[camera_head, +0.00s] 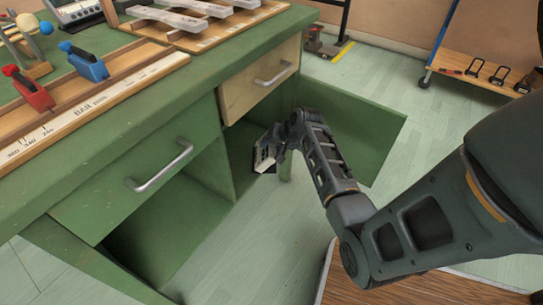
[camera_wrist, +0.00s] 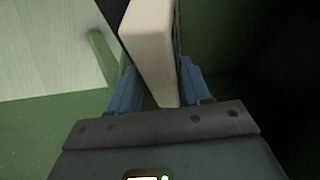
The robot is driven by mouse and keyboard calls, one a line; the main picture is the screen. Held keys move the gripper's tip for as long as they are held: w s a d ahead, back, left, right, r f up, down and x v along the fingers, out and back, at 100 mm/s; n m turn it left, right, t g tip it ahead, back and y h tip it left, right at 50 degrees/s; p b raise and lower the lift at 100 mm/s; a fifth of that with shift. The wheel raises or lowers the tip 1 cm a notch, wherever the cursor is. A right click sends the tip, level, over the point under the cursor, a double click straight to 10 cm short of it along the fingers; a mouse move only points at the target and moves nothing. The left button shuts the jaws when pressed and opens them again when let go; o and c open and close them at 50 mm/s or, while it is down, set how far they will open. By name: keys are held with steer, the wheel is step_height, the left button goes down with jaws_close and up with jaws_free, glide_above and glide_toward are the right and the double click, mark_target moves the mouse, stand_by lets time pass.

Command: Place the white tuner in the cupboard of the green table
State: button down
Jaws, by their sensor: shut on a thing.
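The white tuner (camera_head: 262,158) is between the fingers of my gripper (camera_head: 272,146), at the opening of the right cupboard compartment of the green table (camera_head: 120,105). In the wrist view, the tuner (camera_wrist: 150,42) is a pale, upright block between the two blue fingers of my gripper (camera_wrist: 160,88). The gripper is shut on it. The right cupboard door (camera_head: 365,140) stands wide open. The compartment's inside is dark and partly hidden by the gripper. I cannot tell whether the tuner touches anything inside.
A wooden drawer (camera_head: 262,82) sits closed above the right compartment. A green drawer front (camera_head: 140,175) is above the open left compartment (camera_head: 165,230). Percussion bars (camera_head: 195,20) and a scale board (camera_head: 90,95) lie on the tabletop.

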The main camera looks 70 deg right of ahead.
step_height(320, 180, down, 4)
steer(key=shift+r+b, duration=0.15)
steer(key=shift+b, duration=0.65)
steer(key=shift+c, duration=2.3)
jaws_free()
